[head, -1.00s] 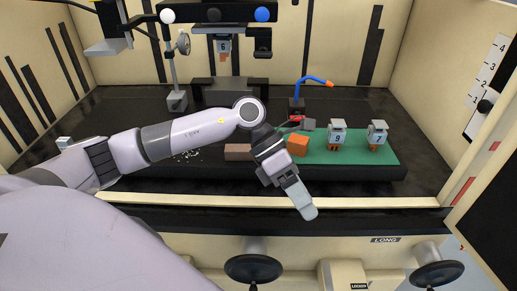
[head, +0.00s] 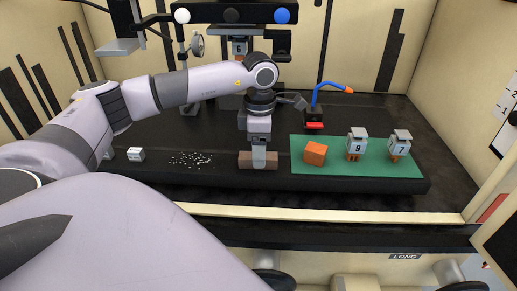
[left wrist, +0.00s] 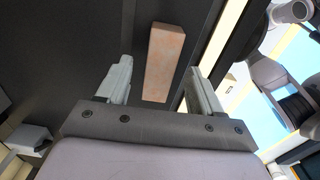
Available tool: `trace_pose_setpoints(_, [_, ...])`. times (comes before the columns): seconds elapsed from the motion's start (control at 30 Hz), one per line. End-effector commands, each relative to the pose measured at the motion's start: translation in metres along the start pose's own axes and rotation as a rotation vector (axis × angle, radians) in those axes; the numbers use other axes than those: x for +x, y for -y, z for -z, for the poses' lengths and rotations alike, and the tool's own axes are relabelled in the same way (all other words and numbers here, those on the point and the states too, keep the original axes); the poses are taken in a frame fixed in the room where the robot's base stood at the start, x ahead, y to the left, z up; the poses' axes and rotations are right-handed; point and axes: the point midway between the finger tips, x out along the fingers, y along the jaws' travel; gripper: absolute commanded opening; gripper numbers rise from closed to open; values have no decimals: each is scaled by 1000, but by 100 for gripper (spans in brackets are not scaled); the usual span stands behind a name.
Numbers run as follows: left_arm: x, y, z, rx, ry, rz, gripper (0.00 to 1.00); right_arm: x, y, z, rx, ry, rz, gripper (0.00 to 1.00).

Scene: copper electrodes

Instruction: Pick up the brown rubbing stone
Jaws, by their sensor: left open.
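The brown rubbing stone (head: 244,161) is a small reddish-brown block on the dark bench, left of the green mat. My left gripper (head: 258,160) points down over its middle and hides part of it. In the left wrist view the stone (left wrist: 164,58) appears as a long pinkish-brown block. It lies between and beyond the two spread fingers of the left gripper (left wrist: 160,68), with a gap on both sides. The gripper is open and empty. I cannot tell how far above the bench the fingertips are. My right gripper is not in view.
The green mat (head: 375,168) carries an orange block (head: 315,153) and two numbered pieces, 9 (head: 357,142) and 7 (head: 400,143). A blue hose (head: 317,92) stands behind it. White crumbs (head: 190,159) and a small white cube (head: 136,154) lie to the left.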

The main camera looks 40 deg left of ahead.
Motion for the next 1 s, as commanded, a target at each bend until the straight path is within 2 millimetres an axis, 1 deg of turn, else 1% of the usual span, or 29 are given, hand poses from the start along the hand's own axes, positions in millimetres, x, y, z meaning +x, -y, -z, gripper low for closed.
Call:
trace_pose_setpoints(0.03, [7,0,0,0,-3,2,66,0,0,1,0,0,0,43])
trace_pose_setpoints(0.13, [16,0,0,0,-1,2,66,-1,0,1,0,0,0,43])
trace_pose_setpoints(0.4, [19,0,0,1,2,1,66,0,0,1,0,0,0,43])
trace_pose_setpoints(0.47, [19,0,0,1,2,1,46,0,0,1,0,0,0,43])
trace_pose_setpoints(0.5, [19,0,0,1,2,1,33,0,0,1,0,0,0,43])
trace_pose_setpoints(0.57, [19,1,0,1,2,1,14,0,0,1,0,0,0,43])
trace_pose_setpoints(0.6, [19,1,0,1,2,1,1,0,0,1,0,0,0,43])
trace_pose_setpoints(0.87, [19,1,-1,1,2,1,0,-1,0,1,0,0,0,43])
trace_pose_setpoints(1.0, [15,0,-1,1,2,1,0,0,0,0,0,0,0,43])
